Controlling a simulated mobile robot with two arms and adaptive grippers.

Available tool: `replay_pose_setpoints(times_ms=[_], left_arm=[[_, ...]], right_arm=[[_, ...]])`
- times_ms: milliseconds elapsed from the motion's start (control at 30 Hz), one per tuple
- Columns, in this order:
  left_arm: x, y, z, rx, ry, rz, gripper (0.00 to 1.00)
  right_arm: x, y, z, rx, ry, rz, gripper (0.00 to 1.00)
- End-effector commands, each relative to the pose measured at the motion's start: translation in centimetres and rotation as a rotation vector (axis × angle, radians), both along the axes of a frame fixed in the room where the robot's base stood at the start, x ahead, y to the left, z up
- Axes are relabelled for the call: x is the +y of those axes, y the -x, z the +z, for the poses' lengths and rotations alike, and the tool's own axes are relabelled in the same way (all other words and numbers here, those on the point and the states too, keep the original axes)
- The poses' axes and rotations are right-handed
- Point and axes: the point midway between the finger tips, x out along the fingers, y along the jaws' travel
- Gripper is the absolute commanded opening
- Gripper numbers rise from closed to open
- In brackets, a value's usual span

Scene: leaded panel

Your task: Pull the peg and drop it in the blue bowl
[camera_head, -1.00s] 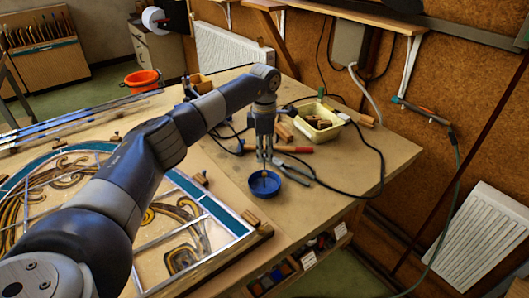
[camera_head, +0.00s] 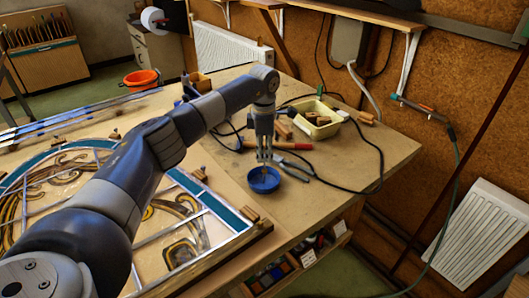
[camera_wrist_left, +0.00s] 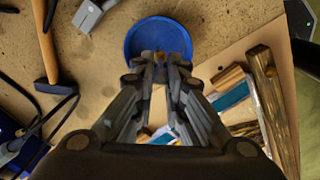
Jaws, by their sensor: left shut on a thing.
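The blue bowl (camera_head: 252,187) stands upright on the workbench, right of the leaded panel (camera_head: 120,205). My left gripper (camera_head: 264,161) points down over the bowl. Its fingers are shut on a small brownish peg (camera_wrist_left: 160,57), which shows at the fingertips against the bowl's inside. The bowl's rim also shows in the left wrist view (camera_wrist_left: 131,42). The fingers hide part of the peg, and I cannot tell whether it touches the bowl's floor. My right gripper is not in view.
Pliers (camera_head: 293,173) lie close to the bowl's right side. A red-handled tool (camera_head: 292,146), a black cable (camera_head: 377,165) and a yellow tray (camera_head: 332,129) of blocks lie behind. Wooden blocks (camera_head: 250,214) stand at the panel's edge. The bench's front right is clear.

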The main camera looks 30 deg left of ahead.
Motion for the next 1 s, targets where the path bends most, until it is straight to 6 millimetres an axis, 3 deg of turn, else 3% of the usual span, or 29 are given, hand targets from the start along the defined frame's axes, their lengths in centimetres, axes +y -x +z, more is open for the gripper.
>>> replay_pose_setpoints(times_ms=[33, 367, 400, 500, 833, 1000], left_arm=[[0.3, 0.6, -1.4, 0.023, -0.009, 0.003, 0.00], [0.3, 0.6, -1.4, 0.023, -0.010, 0.004, 0.00], [0.3, 0.6, -1.4, 0.023, -0.010, 0.004, 0.18], [0.3, 0.6, -1.3, 0.022, -0.008, 0.003, 0.35], [0.2, 0.4, -0.7, 0.014, -0.005, 0.002, 0.35], [0.2, 0.2, 1.3, 0.011, -0.004, 0.002, 0.35]], right_arm=[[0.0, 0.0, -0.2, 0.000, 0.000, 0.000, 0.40], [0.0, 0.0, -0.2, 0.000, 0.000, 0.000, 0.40], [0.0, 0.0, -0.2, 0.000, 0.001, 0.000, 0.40], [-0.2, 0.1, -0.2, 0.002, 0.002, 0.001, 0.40], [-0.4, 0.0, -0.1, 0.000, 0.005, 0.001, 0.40], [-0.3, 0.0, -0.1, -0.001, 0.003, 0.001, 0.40]])
